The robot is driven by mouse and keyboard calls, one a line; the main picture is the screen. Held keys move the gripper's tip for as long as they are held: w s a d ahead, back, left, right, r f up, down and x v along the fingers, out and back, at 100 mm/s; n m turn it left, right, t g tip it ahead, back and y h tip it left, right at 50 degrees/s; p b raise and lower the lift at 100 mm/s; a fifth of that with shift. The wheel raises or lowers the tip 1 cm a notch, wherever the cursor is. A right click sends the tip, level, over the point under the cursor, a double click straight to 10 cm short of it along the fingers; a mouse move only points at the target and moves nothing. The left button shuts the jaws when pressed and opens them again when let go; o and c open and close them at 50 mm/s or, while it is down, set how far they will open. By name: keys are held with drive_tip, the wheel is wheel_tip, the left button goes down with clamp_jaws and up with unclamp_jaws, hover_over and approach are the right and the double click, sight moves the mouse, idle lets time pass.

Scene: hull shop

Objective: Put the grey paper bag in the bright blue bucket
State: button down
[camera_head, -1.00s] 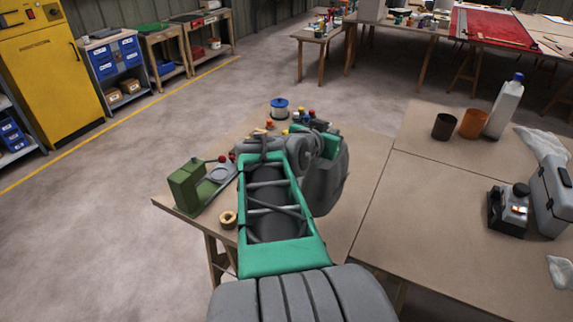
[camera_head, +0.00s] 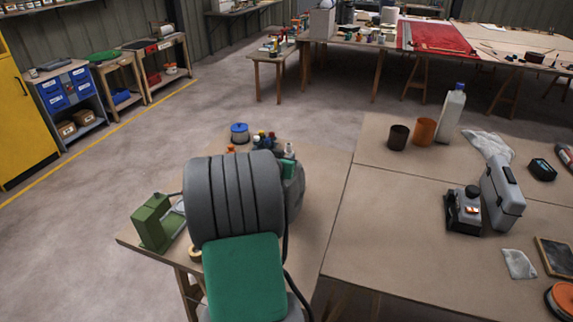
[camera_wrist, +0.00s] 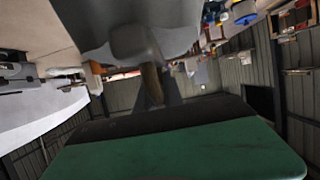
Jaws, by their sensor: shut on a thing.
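In the wrist view, my gripper (camera_wrist: 160,88) shows as dark fingers beyond a green body part. It is shut on a smooth grey mass at the top of the picture, which fits the grey paper bag (camera_wrist: 185,14), though its outline is blurred and cut off. In the head view my own arm hides the gripper and what it holds. I cannot pick out a bright blue bucket for certain. A small blue-topped round thing (camera_head: 239,132) stands at the far edge of the near table; I cannot tell whether it is a bucket.
The near table (camera_head: 310,215) bears a green machine (camera_head: 155,222) at its left. The right table (camera_head: 375,230) holds a white bottle (camera_head: 450,115), brown and orange cups (camera_head: 424,131) and a grey case (camera_head: 502,190). Blue bins (camera_head: 80,88) stand on left shelving. Open floor lies beyond the tables.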

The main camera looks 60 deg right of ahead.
drive_tip(key=shift+w+d+f, duration=0.15)
drive_tip(key=shift+d+f, duration=0.05)
drive_tip(key=shift+d, duration=0.1)
wheel_tip(320, 180, down, 3)
drive_tip(key=shift+r+p, duration=0.1)
drive_tip(key=shift+p, duration=0.55)
drive_tip(key=shift+f+b, duration=0.25)
drive_tip(key=shift+b, duration=0.05)
drive_tip(key=c, duration=1.5)
unclamp_jaws()
drive_tip(key=shift+f, duration=0.1)
